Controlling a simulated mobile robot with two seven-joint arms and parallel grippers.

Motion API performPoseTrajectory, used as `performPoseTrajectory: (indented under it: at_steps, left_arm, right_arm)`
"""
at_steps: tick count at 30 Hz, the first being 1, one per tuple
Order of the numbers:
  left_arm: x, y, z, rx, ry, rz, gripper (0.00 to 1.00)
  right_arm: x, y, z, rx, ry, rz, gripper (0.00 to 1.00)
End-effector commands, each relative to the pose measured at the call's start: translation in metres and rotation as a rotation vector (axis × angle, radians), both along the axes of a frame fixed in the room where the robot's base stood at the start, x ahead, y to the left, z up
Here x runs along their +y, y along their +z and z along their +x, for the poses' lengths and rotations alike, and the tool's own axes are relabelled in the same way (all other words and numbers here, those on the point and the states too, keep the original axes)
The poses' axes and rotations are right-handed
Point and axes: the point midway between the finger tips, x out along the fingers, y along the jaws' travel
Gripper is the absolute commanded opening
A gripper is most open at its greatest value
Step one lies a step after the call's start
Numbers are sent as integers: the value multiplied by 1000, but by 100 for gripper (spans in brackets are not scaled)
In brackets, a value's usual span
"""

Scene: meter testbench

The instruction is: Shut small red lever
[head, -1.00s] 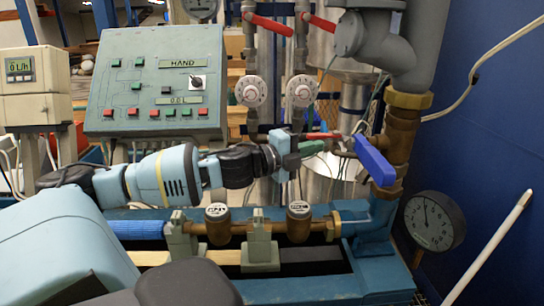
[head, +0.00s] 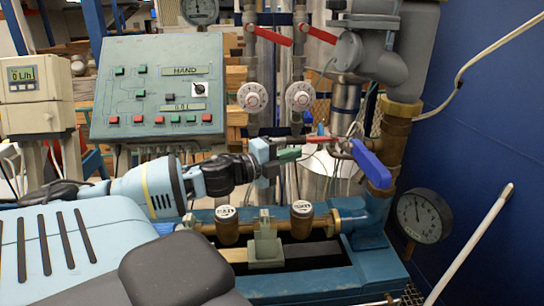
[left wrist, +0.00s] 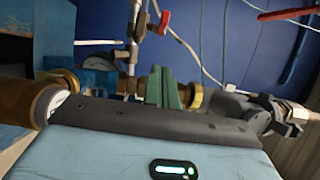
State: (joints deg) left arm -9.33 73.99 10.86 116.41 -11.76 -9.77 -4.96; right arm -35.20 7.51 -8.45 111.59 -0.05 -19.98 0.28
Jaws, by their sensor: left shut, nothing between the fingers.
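The small red lever (head: 320,139) lies about level on a thin pipe fitting, left of the big blue lever (head: 370,163) in the head view. A red lever, seemingly the same one, shows upper centre in the left wrist view (left wrist: 164,20). My left gripper (head: 292,154) is shut and empty. Its green fingers sit just left of and a little below the lever; I cannot tell whether they touch it. The shut fingers also stand up in the middle of the left wrist view (left wrist: 165,84). My right gripper is not in view.
Two larger red levers (head: 268,33) (head: 319,34) sit on the vertical pipes above. A green control panel (head: 150,90) stands behind my left arm. Brass pipework (head: 275,228), a round gauge (head: 424,216) and a white rod (head: 470,245) are below and to the right.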

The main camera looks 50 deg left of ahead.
Motion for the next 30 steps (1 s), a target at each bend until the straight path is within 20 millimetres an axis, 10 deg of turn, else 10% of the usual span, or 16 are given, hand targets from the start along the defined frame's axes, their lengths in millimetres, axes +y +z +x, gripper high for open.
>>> performPoseTrajectory:
  at_steps: [30]
  left_arm:
    - [16,-1,-37,2,0,3,0]
  right_arm:
    - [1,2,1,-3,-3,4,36]
